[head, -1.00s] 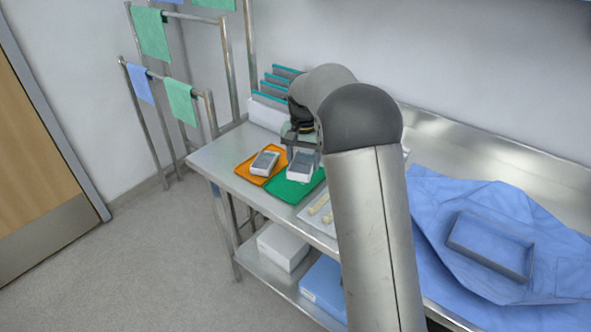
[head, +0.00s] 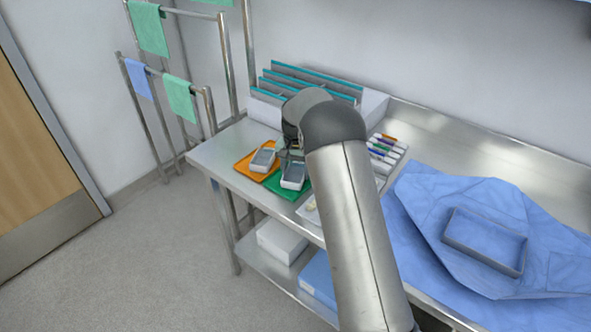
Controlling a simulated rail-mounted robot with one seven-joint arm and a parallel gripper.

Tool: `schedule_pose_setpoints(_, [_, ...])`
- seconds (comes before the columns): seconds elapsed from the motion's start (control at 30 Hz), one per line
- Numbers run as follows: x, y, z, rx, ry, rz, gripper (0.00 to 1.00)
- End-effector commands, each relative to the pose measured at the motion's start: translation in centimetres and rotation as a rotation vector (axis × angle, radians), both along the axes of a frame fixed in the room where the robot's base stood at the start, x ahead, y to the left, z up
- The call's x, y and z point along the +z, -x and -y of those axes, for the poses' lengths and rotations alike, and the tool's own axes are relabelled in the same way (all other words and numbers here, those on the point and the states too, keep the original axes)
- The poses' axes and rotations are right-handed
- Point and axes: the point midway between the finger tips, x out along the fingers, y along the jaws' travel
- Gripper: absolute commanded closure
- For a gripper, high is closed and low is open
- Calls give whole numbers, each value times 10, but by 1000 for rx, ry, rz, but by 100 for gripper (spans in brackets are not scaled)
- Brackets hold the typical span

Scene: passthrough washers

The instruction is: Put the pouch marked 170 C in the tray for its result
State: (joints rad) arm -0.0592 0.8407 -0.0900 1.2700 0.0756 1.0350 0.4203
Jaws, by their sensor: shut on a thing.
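A grey and white pouch (head: 293,177) is at my gripper (head: 289,158), over or on the green tray (head: 275,185); I cannot tell whether it touches the tray. My gripper is shut on this pouch, and my arm hides most of the fingers. A second similar pouch (head: 262,160) lies on the orange tray (head: 243,168), just left of the green one. The markings on both pouches are too small to read.
A white rack with teal-edged grey dividers (head: 318,82) stands behind. Coloured pens (head: 384,148) lie right of my arm. A blue cloth (head: 420,205) with a grey open frame (head: 484,258) covers the right of the steel bench (head: 213,150).

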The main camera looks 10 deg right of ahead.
Motion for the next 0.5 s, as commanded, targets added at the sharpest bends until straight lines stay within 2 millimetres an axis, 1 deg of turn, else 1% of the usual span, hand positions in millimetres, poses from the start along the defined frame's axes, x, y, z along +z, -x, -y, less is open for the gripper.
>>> schedule_pose_setpoints(0.1, [-5, 0, 0, 0, 0, 0, 69])
schedule_pose_setpoints(0.13, [-4, 0, 0, 0, 0, 0, 39])
schedule_pose_setpoints(0.2, [-3, 0, 0, 0, 0, 0, 23])
schedule_pose_setpoints(0.5, [-1, 0, 0, 0, 0, 0, 23])
